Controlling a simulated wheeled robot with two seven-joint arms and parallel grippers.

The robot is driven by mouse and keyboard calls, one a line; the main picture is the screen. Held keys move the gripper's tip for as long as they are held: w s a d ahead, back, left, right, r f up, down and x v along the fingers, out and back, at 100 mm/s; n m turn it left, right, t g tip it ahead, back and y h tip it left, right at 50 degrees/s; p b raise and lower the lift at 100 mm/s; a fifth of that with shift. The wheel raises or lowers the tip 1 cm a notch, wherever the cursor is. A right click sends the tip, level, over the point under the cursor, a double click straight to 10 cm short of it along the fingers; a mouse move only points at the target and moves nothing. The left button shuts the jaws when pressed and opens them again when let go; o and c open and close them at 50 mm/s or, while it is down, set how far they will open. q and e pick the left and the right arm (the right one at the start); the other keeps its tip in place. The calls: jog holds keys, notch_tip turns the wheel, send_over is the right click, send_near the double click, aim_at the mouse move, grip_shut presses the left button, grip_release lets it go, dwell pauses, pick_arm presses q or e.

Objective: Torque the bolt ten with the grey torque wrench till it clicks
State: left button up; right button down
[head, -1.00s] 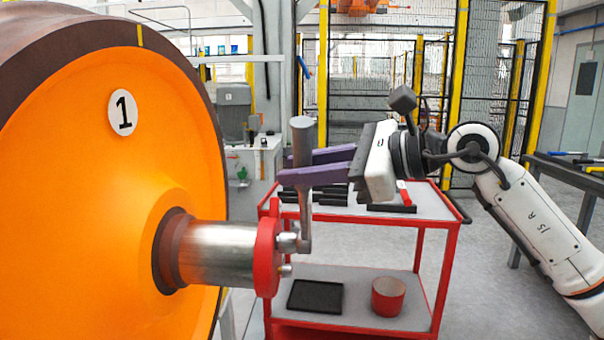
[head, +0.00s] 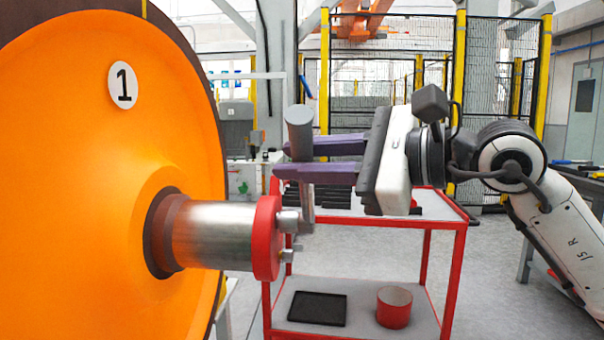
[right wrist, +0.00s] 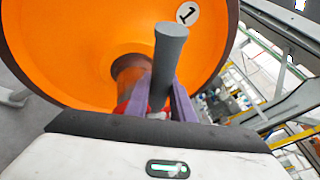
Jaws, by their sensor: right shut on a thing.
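The grey torque wrench (head: 299,130) stands nearly upright beside the red end flange (head: 266,238) of the axle, its lower end at the flange's bolts (head: 288,222). My right gripper (head: 290,160) is shut on the wrench's grey handle, with its purple fingers on either side. In the right wrist view the handle (right wrist: 170,60) rises between the fingers and covers most of the flange. Several bolts show on the flange face. I cannot tell which is bolt ten. My left gripper is not in view.
The orange wheel (head: 70,180) marked 1 fills the left side. A red-framed cart (head: 455,262) stands behind the wrench, with dark tools on top and a black tray (head: 317,308) and red cup (head: 394,307) below. Yellow-posted fencing (head: 462,90) stands behind.

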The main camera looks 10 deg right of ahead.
jog(key=shift+s+f+b, duration=0.35)
jog(key=shift+f+b, duration=0.05)
jog(key=shift+f, duration=0.1)
jog(key=shift+s+a+r+n, duration=0.1)
jog(key=shift+s+r+n, duration=0.05)
jog(key=shift+n, duration=0.25)
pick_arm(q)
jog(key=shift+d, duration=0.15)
